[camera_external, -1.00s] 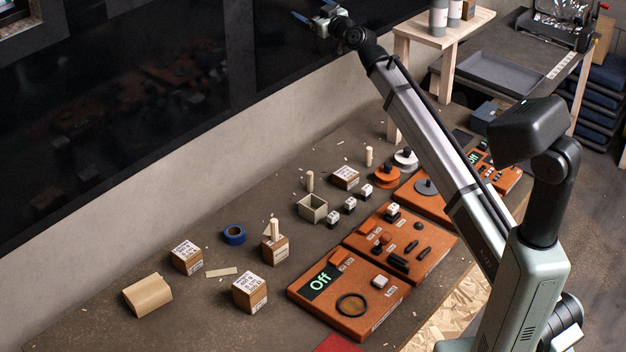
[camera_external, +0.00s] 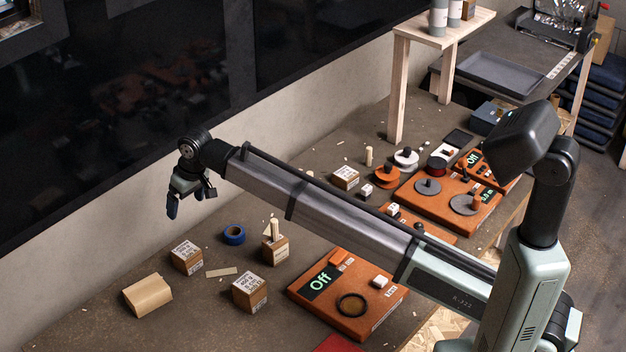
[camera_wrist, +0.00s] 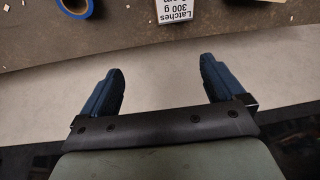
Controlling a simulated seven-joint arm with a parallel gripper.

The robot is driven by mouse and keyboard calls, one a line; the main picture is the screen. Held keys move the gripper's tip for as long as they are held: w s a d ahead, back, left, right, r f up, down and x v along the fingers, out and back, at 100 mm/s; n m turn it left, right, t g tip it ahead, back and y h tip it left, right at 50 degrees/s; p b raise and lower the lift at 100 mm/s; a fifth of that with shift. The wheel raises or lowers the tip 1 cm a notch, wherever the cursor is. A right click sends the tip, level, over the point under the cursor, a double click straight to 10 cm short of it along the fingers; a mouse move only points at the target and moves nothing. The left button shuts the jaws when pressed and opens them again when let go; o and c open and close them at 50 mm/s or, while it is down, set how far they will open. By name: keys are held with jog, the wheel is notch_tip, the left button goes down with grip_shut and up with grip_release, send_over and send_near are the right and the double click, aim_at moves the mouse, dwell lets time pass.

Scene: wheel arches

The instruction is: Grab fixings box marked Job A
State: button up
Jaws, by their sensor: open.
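Several brown boxes with white printed labels stand on the bench: one at the left (camera_external: 187,258), one at the front (camera_external: 250,292), one with a wooden peg on top (camera_external: 275,252), and one further back (camera_external: 345,178). I cannot read "Job A" on any of them. In the wrist view, a label at the top edge reads "Latches" and "300 g" (camera_wrist: 177,10); the rest of it is cut off. My gripper (camera_external: 191,201) hangs open and empty in front of the wall, above the bench's back edge. Its two blue fingers are spread apart in the wrist view (camera_wrist: 163,70).
A blue tape roll (camera_external: 234,234) and a tan block (camera_external: 148,296) lie on the bench. An orange panel reading "Off" (camera_external: 345,300) is at the front. My arm crosses low over the middle, hiding part of the panels. A wooden stand (camera_external: 440,38) rises at the back.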

aim_at(186, 250)
jog(key=shift+m+h, duration=0.3)
jog(key=shift+h, duration=0.5)
jog(key=s+f, duration=0.1)
jog(key=f, duration=0.2)
jog(key=s+a+f, duration=0.1)
jog(key=f, duration=0.3)
jog(key=s+f, duration=0.2)
jog(key=f, duration=0.1)
jog(key=shift+a+f, duration=0.25)
jog(key=shift+f, duration=0.05)
jog(key=shift+a+f, duration=0.15)
jog(key=shift+f, duration=1.15)
jog(key=shift+a+f, duration=0.1)
jog(key=shift+f, duration=1.15)
jog(key=c, duration=1.3)
